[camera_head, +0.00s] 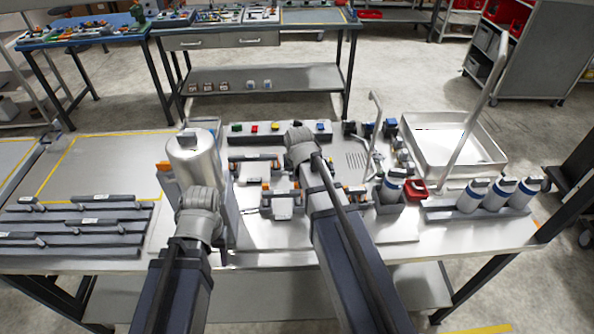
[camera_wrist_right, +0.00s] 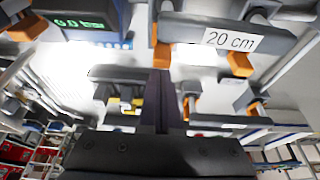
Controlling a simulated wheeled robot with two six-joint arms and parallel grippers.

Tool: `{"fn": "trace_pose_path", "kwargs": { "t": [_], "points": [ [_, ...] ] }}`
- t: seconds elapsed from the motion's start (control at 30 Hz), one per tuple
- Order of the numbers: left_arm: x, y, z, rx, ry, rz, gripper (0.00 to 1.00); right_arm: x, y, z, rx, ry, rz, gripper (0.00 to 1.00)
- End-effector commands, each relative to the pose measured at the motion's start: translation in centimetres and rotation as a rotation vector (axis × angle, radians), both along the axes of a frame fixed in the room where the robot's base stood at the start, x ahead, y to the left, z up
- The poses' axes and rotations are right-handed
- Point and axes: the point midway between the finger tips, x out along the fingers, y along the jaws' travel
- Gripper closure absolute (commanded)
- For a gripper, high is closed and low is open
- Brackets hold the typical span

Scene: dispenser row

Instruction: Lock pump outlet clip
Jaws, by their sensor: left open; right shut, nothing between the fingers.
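My left gripper (camera_head: 199,200) is at the silver cylinder (camera_head: 195,158) on the left of the bench; its wrist hides the fingertips. My right gripper is shut and empty; its dark fingers (camera_wrist_right: 160,103) stand together in the right wrist view. In the head view my right wrist (camera_head: 301,150) hides them over the middle of the bench. Ahead of the fingers is a grey bar labelled "20 cm" (camera_wrist_right: 230,40) with orange clips (camera_wrist_right: 161,57) at its ends. More orange clips (camera_wrist_right: 187,106) show lower down. I cannot tell which is the pump outlet clip, or whether any is locked.
A green-digit display (camera_wrist_right: 80,22) is at the upper left of the wrist view. Dark hose pieces (camera_head: 90,218) lie on a rack at left. White bottles (camera_head: 500,192) stand at right, near a red tray (camera_head: 415,189) and a metal basin (camera_head: 455,165). A button panel (camera_head: 275,131) is behind.

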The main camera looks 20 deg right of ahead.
Motion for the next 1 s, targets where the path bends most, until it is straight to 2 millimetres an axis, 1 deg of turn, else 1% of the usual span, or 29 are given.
{"fn": "trace_pose_path", "kwargs": {
  "t": [0.33, 0.43, 0.53, 0.6, 1.0],
  "points": [
    [0.0, 0.0, 0.0, 0.000, 0.000, 0.000, 0.50, -0.3, 0.1, 0.0, 0.000, 0.000, 0.000, 1.00],
    [0.0, 0.0, 0.0, 0.000, 0.000, 0.000, 0.50, -1.3, 0.4, 0.0, 0.000, 0.000, 0.000, 1.00],
    [0.0, 0.0, 0.0, 0.000, 0.000, 0.000, 0.50, -2.8, 0.7, 0.0, 0.000, 0.000, -0.001, 1.00],
    [0.0, 0.0, 0.0, 0.000, 0.000, 0.000, 0.50, -3.2, 0.9, 0.0, 0.001, 0.001, -0.001, 1.00],
    [0.0, 0.0, 0.0, 0.000, 0.000, 0.000, 0.50, -2.9, 0.9, -0.1, 0.001, 0.004, -0.001, 1.00]
  ]
}}
